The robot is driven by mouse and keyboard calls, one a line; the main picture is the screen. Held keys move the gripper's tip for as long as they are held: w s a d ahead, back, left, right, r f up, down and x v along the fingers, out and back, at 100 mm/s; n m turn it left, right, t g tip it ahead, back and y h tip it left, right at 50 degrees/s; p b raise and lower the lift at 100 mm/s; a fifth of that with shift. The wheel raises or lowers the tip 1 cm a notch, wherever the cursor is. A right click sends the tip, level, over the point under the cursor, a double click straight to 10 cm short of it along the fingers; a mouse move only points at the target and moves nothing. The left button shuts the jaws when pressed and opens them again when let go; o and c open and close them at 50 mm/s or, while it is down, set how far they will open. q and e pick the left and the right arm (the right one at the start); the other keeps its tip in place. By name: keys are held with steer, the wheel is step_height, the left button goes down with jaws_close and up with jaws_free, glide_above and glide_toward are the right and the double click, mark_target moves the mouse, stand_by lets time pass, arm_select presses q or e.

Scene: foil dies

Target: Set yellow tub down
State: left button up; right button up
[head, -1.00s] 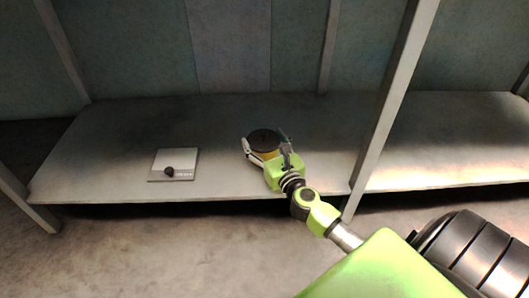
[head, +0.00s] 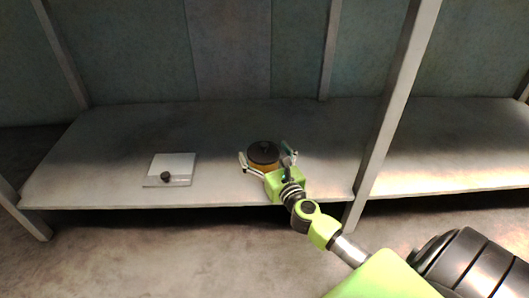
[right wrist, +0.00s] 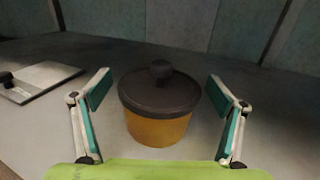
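The yellow tub (right wrist: 158,128) with a dark lid and knob stands upright on the grey shelf (head: 110,130). In the head view the tub (head: 263,155) is just beyond my right gripper (head: 268,158). In the right wrist view my right gripper (right wrist: 158,100) is open, its fingers spread on either side of the tub with a gap at each side. The tub's lower front is partly hidden by the gripper in the head view. My left gripper is not in view.
A flat white plate with a dark knob (head: 172,168) lies on the shelf to the left; it also shows in the right wrist view (right wrist: 42,78). A grey post (head: 392,105) rises at the shelf's front, right of my arm. The shelf between plate and tub is clear.

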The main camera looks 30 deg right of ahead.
steer(key=shift+r, duration=0.2)
steer(key=shift+s, duration=0.25)
steer(key=s, duration=0.3)
steer(key=s+a+p, duration=0.1)
steer(key=s, duration=0.2)
steer(key=s+a, duration=0.1)
steer(key=s, duration=0.3)
steer(key=shift+f, duration=0.15)
steer(key=shift+s+a, duration=0.2)
steer(key=shift+s, duration=0.45)
